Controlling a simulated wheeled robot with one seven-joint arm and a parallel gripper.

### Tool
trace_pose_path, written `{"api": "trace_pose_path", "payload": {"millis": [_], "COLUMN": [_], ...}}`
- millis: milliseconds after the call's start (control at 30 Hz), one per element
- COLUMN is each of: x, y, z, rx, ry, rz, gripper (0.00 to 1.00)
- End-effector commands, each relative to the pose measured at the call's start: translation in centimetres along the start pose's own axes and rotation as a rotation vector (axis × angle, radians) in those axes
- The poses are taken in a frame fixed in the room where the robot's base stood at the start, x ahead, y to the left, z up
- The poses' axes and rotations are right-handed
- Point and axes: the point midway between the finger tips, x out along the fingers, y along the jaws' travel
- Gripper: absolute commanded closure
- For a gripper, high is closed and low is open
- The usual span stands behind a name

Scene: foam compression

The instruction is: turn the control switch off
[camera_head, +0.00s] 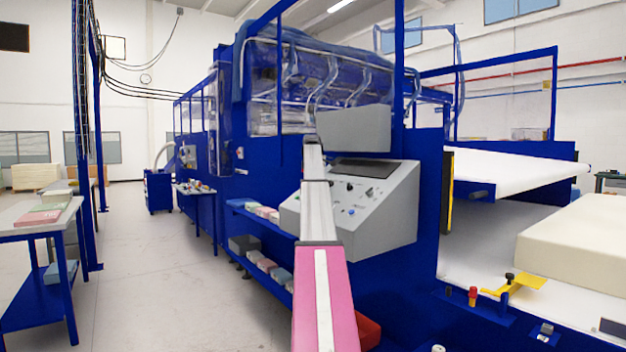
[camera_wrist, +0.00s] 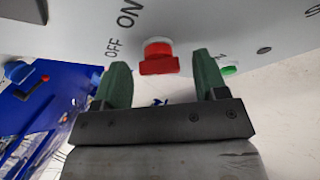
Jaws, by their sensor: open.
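The control switch (camera_wrist: 158,57) is a red knob on a pale grey panel, seen in the wrist view with the printed words ON and OFF to its left. I cannot tell which word it points to. My gripper (camera_wrist: 161,72) is open, with a green finger on each side of the knob in the picture. The knob shows in the gap near the fingertips, and I see no clear contact. In the head view my arm reaches to the grey control console (camera_head: 385,215); it hides my gripper and part of the console face.
A green button (camera_wrist: 230,70) sits just right of the right finger, and a blue knob (camera_wrist: 18,71) is at the left. In the head view a blue machine frame surrounds the console, with a foam block (camera_head: 575,240) at right and clear floor (camera_head: 150,270) at left.

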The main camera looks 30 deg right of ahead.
Motion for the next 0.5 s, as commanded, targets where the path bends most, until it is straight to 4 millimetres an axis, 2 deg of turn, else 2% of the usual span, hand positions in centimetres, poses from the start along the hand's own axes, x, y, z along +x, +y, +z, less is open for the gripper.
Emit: {"api": "trace_pose_path", "payload": {"millis": [233, 500], "x": [-2.4, -7.5], "y": [0.0, 0.0], "z": [0.0, 0.0], "rx": [0.000, 0.000], "ry": [0.000, 0.000], "rz": [0.002, 0.001], "gripper": [0.34, 0.34]}}
